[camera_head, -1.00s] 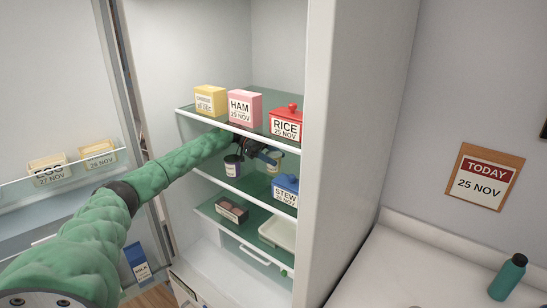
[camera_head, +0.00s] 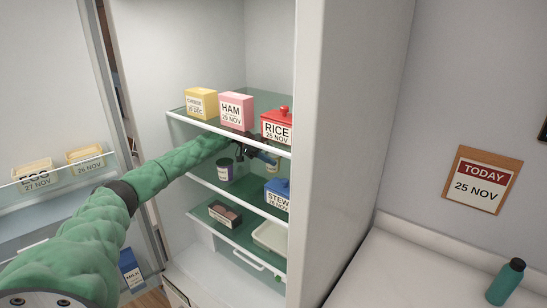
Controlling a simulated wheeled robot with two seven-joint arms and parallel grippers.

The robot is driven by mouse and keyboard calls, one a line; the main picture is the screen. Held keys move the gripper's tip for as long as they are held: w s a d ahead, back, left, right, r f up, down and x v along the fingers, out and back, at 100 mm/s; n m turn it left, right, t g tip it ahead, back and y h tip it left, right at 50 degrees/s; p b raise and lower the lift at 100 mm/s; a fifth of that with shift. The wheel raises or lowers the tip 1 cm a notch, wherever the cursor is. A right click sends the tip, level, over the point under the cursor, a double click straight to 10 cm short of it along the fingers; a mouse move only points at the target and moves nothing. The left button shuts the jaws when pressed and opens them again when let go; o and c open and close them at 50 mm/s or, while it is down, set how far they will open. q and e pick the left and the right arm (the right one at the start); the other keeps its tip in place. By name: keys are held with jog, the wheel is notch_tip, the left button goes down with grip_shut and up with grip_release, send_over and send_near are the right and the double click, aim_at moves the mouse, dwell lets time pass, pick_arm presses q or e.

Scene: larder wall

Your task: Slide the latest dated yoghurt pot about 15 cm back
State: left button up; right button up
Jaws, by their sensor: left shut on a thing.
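My left arm reaches into the fridge, and its dark gripper (camera_head: 246,150) is under the top shelf, at the second shelf. It is shut on a small yoghurt pot (camera_head: 271,159), which is mostly hidden by the gripper and the shelf edge. Another yoghurt pot (camera_head: 225,170), with a dark lid and pale label, stands on the same shelf to the left, apart from the held one. The dates on both pots are too small to read. My right gripper is not in view.
The blue STEW box (camera_head: 277,195) stands on the second shelf near the right wall. The cheese box (camera_head: 201,103), HAM box (camera_head: 236,110) and red RICE box (camera_head: 277,127) stand on the top shelf above. A wall sign (camera_head: 482,181) reads TODAY 25 NOV.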

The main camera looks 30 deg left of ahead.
pick_arm(q)
jog(key=o, duration=1.1)
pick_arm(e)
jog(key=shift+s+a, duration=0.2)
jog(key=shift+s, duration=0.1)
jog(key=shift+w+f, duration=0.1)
pick_arm(q)
jog(key=shift+a+b, duration=0.6)
jog(key=b+v, duration=0.2)
jog(key=v, duration=0.1)
jog(key=shift+a+r, duration=0.1)
jog(key=shift+a, duration=0.25)
jog(key=shift+b+v, duration=0.65)
jog(key=shift+v, duration=0.3)
jog(key=shift+s+a+r, duration=0.1)
jog(key=shift+a+r, duration=0.25)
jog(key=shift+a, duration=0.05)
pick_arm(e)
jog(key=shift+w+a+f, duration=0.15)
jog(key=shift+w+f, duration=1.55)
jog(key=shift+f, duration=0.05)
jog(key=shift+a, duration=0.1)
